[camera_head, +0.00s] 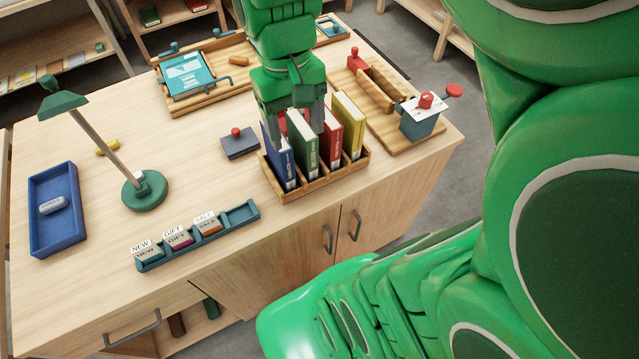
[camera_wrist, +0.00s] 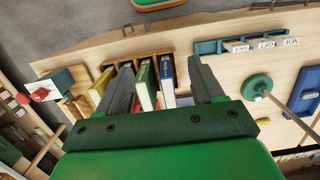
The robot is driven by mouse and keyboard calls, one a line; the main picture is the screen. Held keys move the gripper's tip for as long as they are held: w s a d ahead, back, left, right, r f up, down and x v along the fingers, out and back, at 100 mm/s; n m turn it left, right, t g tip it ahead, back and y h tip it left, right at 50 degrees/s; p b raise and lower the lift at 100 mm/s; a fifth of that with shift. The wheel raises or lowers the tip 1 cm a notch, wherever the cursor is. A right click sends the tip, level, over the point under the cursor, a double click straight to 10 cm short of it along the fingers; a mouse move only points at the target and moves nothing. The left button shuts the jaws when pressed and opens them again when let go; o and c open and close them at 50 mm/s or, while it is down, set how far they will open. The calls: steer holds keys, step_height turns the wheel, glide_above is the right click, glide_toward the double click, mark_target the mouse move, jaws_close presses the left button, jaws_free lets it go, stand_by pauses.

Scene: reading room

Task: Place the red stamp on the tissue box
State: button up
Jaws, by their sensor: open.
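A teal box (camera_head: 420,127) with a white sheet on top stands at the table's right; I take it for the tissue box. It also shows in the wrist view (camera_wrist: 60,79). A small red knobbed piece (camera_head: 426,101), which looks like the red stamp, appears on its white top. It shows at the wrist view's left (camera_wrist: 39,94). My gripper (camera_head: 294,118) is open over the book rack, left of the tissue box, with its fingers around the books. In the wrist view the open fingers (camera_wrist: 165,82) straddle books; I cannot tell whether they touch.
A wooden rack (camera_head: 322,184) holds blue, green, red and yellow books. A dark block with a red knob (camera_head: 240,145) lies left of it. A teal holder (camera_head: 240,214) with labelled blocks, a green lamp (camera_head: 145,190) and a blue tray (camera_head: 67,238) stand farther left. Bare tabletop lies between them.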

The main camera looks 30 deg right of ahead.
steer(key=s+a+f, duration=0.1)
steer(key=s+f, duration=0.2)
steer(key=s, duration=0.7)
steer(key=shift+s+a, duration=0.15)
steer(key=shift+s, duration=0.05)
stand_by(0.7)
